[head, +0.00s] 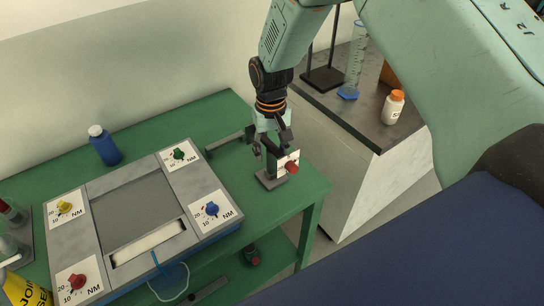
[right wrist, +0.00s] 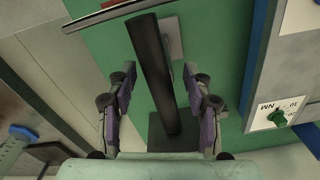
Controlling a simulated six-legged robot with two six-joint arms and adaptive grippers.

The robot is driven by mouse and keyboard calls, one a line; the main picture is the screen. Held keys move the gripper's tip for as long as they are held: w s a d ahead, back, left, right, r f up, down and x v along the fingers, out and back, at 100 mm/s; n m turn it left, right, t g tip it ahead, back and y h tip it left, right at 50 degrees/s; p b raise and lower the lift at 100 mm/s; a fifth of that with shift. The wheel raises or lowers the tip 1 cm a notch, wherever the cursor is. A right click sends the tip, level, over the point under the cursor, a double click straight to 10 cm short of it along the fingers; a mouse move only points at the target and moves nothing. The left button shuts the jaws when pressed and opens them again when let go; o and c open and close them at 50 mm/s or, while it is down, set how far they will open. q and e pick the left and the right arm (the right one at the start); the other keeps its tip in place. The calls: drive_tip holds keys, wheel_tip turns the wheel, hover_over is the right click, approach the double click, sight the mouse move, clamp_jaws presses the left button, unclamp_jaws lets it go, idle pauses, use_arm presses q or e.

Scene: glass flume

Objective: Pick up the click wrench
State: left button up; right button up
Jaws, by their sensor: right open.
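A dark bar, which looks like the click wrench's handle (right wrist: 155,75), runs lengthwise between the fingers of my right gripper (right wrist: 162,108) in the right wrist view. Gaps show on both sides, so the open fingers do not touch it. In the head view my right gripper (head: 271,143) hangs over the right end of the green table and hides most of the bar. A small white card with a red knob (head: 292,167) shows just beside it, above a grey foot (head: 270,180). My left gripper is out of view.
A grey panel (head: 98,202) with several coloured dials lies to the left on the green table (head: 130,126). A blue bottle (head: 103,146) stands behind it. A separate bench (head: 350,118) at the right holds a white bottle (head: 393,107) and a glass cylinder (head: 354,62).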

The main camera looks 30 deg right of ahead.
sight(271, 163)
drive_tip(key=shift+s+a+f, duration=0.15)
drive_tip(key=shift+f, duration=0.3)
wheel_tip(271, 163, down, 4)
drive_tip(key=shift+f+p, duration=0.2)
drive_tip(key=shift+p, duration=0.1)
drive_tip(key=shift+d+f, duration=0.15)
drive_tip(key=shift+d, duration=0.15)
drive_tip(key=shift+a, duration=0.1)
drive_tip(key=shift+a+r, duration=0.2)
drive_tip(key=shift+a, duration=0.1)
drive_tip(key=shift+c, duration=1.4)
drive_tip(key=shift+d+f, duration=0.2)
drive_tip(key=shift+d, duration=0.05)
drive_tip(key=c, duration=0.7)
drive_tip(key=shift+a+r, duration=0.1)
clamp_jaws()
